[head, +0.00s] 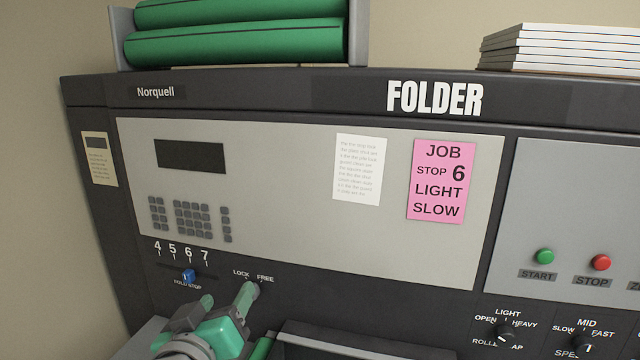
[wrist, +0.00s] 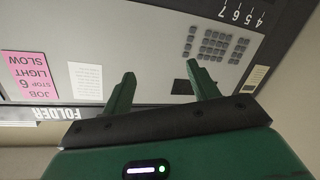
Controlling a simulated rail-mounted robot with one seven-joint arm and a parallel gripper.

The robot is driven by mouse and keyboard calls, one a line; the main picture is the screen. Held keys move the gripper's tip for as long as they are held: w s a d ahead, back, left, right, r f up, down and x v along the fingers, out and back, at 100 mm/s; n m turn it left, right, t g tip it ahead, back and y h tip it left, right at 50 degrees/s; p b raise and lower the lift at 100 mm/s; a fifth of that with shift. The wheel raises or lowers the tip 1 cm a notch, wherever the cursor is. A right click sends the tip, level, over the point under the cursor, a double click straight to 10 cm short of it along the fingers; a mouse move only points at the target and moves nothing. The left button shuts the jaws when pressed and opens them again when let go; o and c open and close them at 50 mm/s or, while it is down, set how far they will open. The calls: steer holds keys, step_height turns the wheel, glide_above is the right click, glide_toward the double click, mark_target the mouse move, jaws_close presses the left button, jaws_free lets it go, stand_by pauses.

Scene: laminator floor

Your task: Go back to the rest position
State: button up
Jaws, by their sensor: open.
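My gripper (head: 228,297) is at the bottom left of the head view, in front of the folder's dark lower panel, with its green fingers apart and nothing between them. One finger covers the spot just below the LOCK and FREE labels (head: 253,276), so the control there is hidden. In the wrist view my gripper (wrist: 160,74) is open and empty before the tilted grey panel (wrist: 140,40). The blue fold stop knob (head: 189,276) is up and left of the fingers, near the 6 mark.
A pink job card (head: 440,180) reads stop 6, light, slow. Start (head: 544,256) and stop (head: 601,262) buttons are at right, above the roller gap knob (head: 505,336) and speed knob (head: 583,348). Green rolls (head: 235,42) and stacked paper (head: 560,48) are on top.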

steer(key=s+d+r+m+t+y, duration=0.15)
steer(key=s+d+r+t, duration=0.25)
steer(key=s+d+r, duration=0.5)
steer(key=s+d+r+m+t, duration=0.2)
steer(key=s+d+r+t, duration=0.3)
steer(key=s+r, duration=0.7)
step_height(320, 180, up, 31)
steer(key=s+p, duration=0.1)
steer(key=p, duration=3.1)
steer(key=shift+f+g, duration=0.2)
steer(key=shift+g, duration=0.2)
